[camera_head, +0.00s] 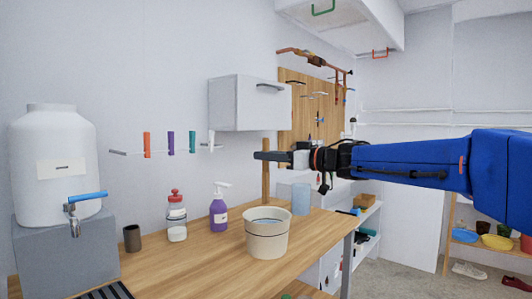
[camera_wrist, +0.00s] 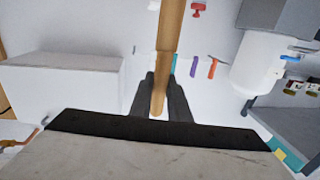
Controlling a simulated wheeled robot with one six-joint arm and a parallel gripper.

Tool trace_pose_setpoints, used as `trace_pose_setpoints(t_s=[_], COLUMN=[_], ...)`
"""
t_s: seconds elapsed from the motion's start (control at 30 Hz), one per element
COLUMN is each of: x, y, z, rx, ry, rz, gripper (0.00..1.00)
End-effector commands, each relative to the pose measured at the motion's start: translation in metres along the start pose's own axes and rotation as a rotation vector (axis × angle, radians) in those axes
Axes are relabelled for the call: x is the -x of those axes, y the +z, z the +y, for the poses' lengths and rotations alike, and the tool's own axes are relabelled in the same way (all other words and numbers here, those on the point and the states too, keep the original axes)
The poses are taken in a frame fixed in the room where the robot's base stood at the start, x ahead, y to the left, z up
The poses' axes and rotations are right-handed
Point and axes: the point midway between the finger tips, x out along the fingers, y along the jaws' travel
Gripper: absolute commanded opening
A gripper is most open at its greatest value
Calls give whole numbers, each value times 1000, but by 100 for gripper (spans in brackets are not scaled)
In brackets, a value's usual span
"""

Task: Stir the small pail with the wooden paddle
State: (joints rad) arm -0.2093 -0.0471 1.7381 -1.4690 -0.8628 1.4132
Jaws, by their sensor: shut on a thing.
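The wooden paddle (camera_head: 266,184) is a long light-brown stick, held near upright. My gripper (camera_head: 262,156) is shut on it near its upper end; the wrist view shows the stick (camera_wrist: 171,30) between the two dark fingers of my gripper (camera_wrist: 159,95). The small pail (camera_head: 267,242) is cream-coloured, stands upright on the wooden counter and has bluish liquid inside. The paddle's lower end shows just above the pail's far rim. I cannot tell whether it is above the pail or behind it.
On the counter (camera_head: 190,262) stand a purple pump bottle (camera_head: 219,211), a red-lidded jar (camera_head: 177,219), a dark cup (camera_head: 132,238) and a translucent bluish container (camera_head: 301,199). A white water dispenser (camera_head: 55,150) is at left. A white wall cabinet (camera_head: 240,104) hangs behind the gripper.

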Motion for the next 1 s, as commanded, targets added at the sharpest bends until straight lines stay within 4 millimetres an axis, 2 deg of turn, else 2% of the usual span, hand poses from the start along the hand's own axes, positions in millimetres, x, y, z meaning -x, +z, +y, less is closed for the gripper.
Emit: trace_pose_setpoints(t_s=[1.0], x=[0], y=[66], z=[0], rx=[-1], ry=[-1], rz=[0], gripper=[0])
